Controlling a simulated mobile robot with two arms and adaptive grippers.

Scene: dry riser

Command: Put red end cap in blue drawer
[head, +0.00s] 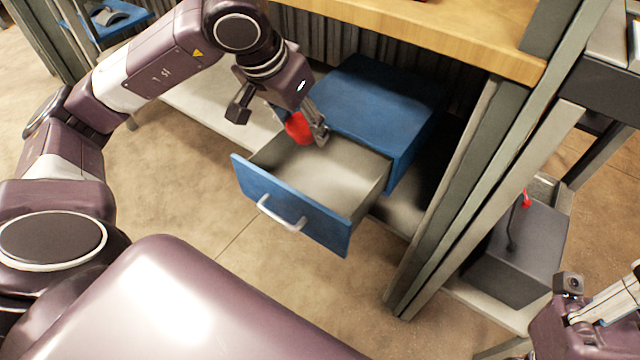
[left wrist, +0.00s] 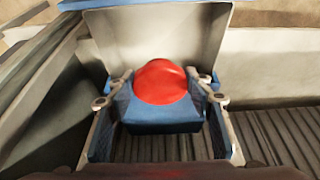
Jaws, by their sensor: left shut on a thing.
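The red end cap (head: 298,127) is between the fingers of my left gripper (head: 306,133), which is shut on it. The cap also shows as a round red face between the fingers in the left wrist view (left wrist: 160,82). In the head view, the gripper and cap appear over the back part of the blue drawer (head: 287,213). The drawer is pulled out of its blue cabinet (head: 378,105), and its visible grey inside looks empty. My right gripper (head: 600,305) is only partly in view at the lower right edge, and its opening is unclear.
A wooden worktop (head: 430,32) overhangs the cabinet. A grey upright post (head: 460,190) stands right of the drawer. Beyond it is a dark grey box (head: 520,250) with a small red-tipped item on it. The floor left of the drawer is clear.

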